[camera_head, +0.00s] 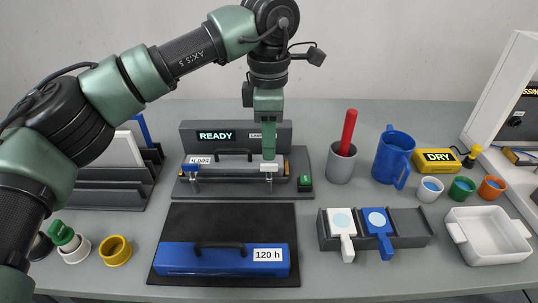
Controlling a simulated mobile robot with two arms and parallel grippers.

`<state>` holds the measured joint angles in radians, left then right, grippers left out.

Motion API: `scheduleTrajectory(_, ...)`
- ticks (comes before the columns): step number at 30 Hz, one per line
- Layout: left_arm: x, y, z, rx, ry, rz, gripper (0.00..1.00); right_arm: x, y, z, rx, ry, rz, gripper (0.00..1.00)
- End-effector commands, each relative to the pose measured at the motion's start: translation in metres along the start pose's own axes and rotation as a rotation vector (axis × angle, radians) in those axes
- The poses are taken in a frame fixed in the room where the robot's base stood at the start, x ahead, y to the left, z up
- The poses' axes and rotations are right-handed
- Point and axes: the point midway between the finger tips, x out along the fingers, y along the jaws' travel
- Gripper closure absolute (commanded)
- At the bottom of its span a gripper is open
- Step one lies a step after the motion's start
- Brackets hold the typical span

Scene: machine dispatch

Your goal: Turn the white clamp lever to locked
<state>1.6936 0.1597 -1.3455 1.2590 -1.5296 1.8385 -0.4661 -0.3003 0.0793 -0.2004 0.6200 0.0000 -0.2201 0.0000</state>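The white clamp lever (270,167) is at the right front of the grey machine (215,188) with the lit READY display (216,135). A blue clamp lever (191,168) sits at the machine's left front. My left gripper (268,156) points straight down from above, its tip at or just over the white lever and partly hiding it. I cannot tell whether it touches the lever. The fingers overlap in this view, so their opening is hidden. My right gripper is out of view.
A blue case labelled 120 h (205,262) lies on a dark mat in front. A grey cup with a red rod (342,163) and a blue jug (392,160) stand right of the machine. A grey holder with paddles (410,222) and a white tray (490,236) are front right.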

Motion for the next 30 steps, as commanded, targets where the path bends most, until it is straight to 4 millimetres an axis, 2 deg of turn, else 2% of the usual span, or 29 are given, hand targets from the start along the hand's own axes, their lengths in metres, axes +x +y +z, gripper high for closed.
scheduleTrajectory(3, -0.017, 0.000, 0.001, 0.001, 0.000, 0.001, 0.70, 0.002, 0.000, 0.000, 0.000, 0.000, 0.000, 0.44)
scheduleTrajectory(6, -0.026, 0.000, 0.001, 0.002, 0.000, 0.001, 0.70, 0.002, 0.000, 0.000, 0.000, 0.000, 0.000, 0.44)
scheduleTrajectory(16, -0.030, 0.000, 0.001, 0.002, -0.001, -0.001, 0.70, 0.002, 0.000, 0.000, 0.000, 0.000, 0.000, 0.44)
scheduleTrajectory(19, -0.037, 0.000, 0.000, 0.002, -0.001, 0.000, 0.70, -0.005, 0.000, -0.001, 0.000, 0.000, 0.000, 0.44)
scheduleTrajectory(23, -0.072, 0.000, 0.001, 0.002, -0.001, 0.001, 0.70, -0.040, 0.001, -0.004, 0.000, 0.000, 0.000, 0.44)
scheduleTrajectory(27, -0.131, 0.000, 0.000, 0.002, -0.001, 0.001, 0.70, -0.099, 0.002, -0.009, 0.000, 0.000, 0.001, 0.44)
scheduleTrajectory(30, -0.160, 0.000, 0.000, 0.002, 0.000, -0.001, 0.70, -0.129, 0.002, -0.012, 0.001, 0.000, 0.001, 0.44)
